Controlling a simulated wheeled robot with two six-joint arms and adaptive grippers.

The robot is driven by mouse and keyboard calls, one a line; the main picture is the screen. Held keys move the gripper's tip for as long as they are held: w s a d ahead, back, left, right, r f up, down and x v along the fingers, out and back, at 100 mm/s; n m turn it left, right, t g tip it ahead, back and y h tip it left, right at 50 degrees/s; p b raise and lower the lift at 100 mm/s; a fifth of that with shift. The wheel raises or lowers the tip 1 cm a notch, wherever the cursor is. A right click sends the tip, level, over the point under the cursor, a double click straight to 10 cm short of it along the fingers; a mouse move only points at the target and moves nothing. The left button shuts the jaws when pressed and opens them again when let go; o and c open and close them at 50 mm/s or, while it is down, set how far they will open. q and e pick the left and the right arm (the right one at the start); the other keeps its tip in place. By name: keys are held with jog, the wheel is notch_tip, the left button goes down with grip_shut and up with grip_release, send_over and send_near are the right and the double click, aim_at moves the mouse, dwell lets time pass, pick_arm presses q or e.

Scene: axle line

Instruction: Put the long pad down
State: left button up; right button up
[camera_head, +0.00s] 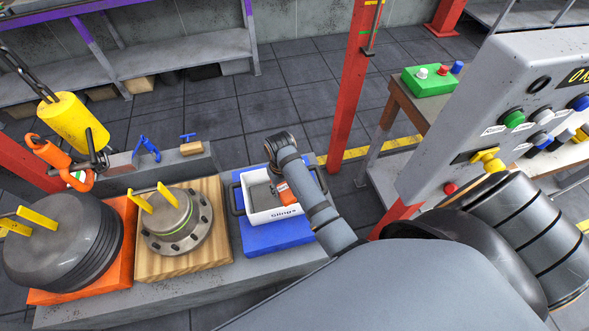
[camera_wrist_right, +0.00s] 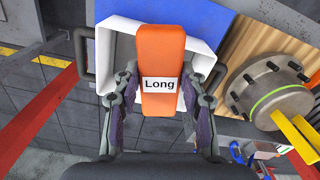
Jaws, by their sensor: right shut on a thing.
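The long pad (camera_wrist_right: 162,55) is an orange block with a white label reading "Long" in the right wrist view. My right gripper (camera_wrist_right: 160,90) is shut on it, with one finger on each side. In the head view the pad (camera_head: 287,193) shows as a small orange patch beside my arm, over the white bin (camera_head: 274,216) marked "Slings". How high the pad is above the bin floor I cannot tell. The bin also shows behind the pad in the wrist view (camera_wrist_right: 111,45). My left gripper is not in view.
The bin stands on a blue mat (camera_head: 257,245) on a grey bench. A flanged hub (camera_head: 180,240) on a wooden board and dark discs (camera_head: 60,245) on an orange base stand to the left. A yellow hoist (camera_head: 72,122) hangs at left; a red post (camera_head: 352,90) stands behind.

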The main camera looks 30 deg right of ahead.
jog(key=shift+w+d+f+b, duration=0.15)
jog(key=shift+w+f+b, duration=0.05)
jog(key=shift+f+b, duration=0.1)
jog(key=w+d+f+m+b, duration=0.2)
jog(key=w+f+m+b, duration=0.1)
jog(key=f+m+b, duration=0.2)
jog(key=w+d+f+m+b, duration=0.2)
jog(key=f+m+b, duration=0.4)
jog(key=m, duration=0.3)
jog(key=w+d+f+m+b, duration=0.3)
jog(key=f+m+b, duration=0.3)
jog(key=f, duration=0.2)
jog(key=shift+w+d+m, duration=0.1)
jog(key=shift+w+m, duration=0.3)
jog(key=shift+w, duration=0.25)
jog(key=shift+f+b, duration=0.6)
jog(key=shift+f, duration=1.2)
jog(key=shift+f, duration=0.15)
jog(key=o, duration=1.2)
